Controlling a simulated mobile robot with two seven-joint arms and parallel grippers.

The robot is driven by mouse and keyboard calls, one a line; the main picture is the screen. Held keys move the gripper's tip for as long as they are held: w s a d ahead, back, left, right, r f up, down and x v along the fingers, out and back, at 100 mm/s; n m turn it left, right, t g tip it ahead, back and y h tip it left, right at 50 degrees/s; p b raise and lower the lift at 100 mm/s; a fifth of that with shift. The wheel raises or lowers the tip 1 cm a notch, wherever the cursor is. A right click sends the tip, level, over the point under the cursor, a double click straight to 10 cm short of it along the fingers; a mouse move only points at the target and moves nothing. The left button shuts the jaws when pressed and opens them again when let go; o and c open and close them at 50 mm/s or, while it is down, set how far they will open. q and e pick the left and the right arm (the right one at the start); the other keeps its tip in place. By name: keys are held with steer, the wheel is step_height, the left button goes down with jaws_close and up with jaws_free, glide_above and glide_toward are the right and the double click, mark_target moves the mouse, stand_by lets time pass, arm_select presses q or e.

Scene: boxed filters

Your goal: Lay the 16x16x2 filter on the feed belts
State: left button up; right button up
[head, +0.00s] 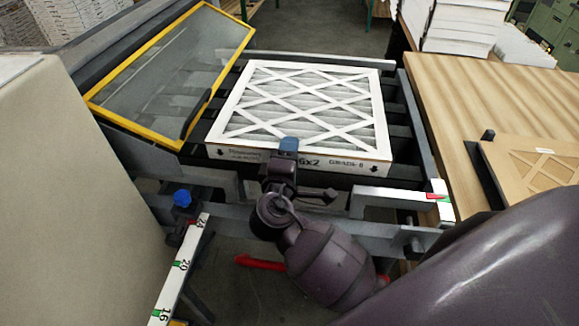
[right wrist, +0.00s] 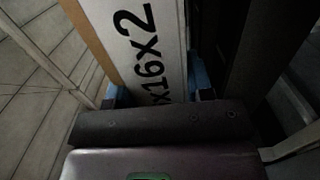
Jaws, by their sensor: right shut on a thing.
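The white-framed filter (head: 303,105), with a crossed lattice over pleats, lies flat on the dark feed belts (head: 400,130). In the right wrist view the right gripper (right wrist: 155,90) has a blue pad on each side of the edge. My left gripper does not show. The belts under the filter are hidden.
A yellow-framed clear guard (head: 165,75) stands tilted up left of the filter. A wooden table (head: 480,100) at right bears a brown framed panel (head: 535,170) and stacked white filters (head: 460,25). A numbered scale (head: 178,270) and blue knob (head: 182,198) are at front left.

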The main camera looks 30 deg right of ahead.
steer(key=shift+f, duration=2.1)
steer(key=shift+f+b, duration=0.35)
steer(key=shift+b, duration=0.05)
steer(key=o, duration=1)
steer(key=shift+o, duration=0.2)
steer(key=shift+r, duration=0.1)
steer(key=v, duration=1.2)
steer(key=shift+r, duration=0.3)
